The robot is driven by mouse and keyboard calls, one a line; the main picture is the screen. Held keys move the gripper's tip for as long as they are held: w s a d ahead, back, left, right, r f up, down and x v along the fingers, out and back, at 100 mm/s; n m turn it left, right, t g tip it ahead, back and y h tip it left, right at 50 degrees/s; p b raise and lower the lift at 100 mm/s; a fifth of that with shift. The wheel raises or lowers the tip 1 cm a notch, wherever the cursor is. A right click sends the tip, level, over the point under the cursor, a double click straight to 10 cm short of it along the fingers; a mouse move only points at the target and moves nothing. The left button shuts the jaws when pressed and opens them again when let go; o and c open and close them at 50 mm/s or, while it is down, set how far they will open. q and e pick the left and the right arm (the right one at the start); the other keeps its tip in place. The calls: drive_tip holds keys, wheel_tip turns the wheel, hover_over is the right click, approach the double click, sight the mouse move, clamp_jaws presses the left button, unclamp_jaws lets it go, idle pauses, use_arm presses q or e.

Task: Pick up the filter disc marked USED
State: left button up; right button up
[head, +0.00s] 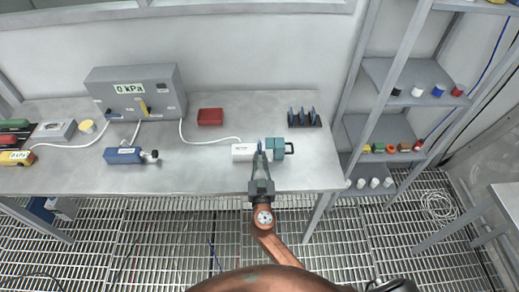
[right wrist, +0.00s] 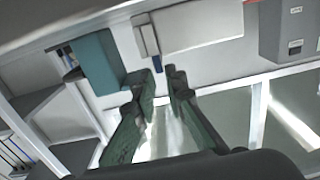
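A white cylinder-like housing part (head: 243,152) and a teal part with a dark handle (head: 276,148) lie in line near the bench's front edge. A narrow blue piece (head: 262,146) shows between them; I cannot read any USED mark on it. My right gripper (head: 262,157) reaches over the front edge to this gap. In the right wrist view the fingers of the right gripper (right wrist: 153,82) are apart with nothing between them, and the blue piece (right wrist: 158,62) lies just beyond the tips, beside a pale narrow block (right wrist: 147,36). My left gripper is out of view.
A dark rack (head: 304,123) with several upright discs stands behind right. A red tray (head: 210,117), a grey 0 kPa box (head: 138,92) and a blue cylinder (head: 123,156) are on the bench (head: 200,177). A white hose runs to the housing. Shelves (head: 378,130) stand right.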

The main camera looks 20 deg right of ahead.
sight(260, 150)
drive_tip(key=shift+w+d, duration=0.2)
drive_tip(key=shift+w, duration=0.45)
drive_tip(key=shift+w+d, duration=0.1)
drive_tip(key=shift+w, duration=0.25)
drive_tip(key=c, duration=0.3)
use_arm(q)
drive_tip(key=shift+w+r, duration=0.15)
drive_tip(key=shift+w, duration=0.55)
use_arm(e)
clamp_jaws()
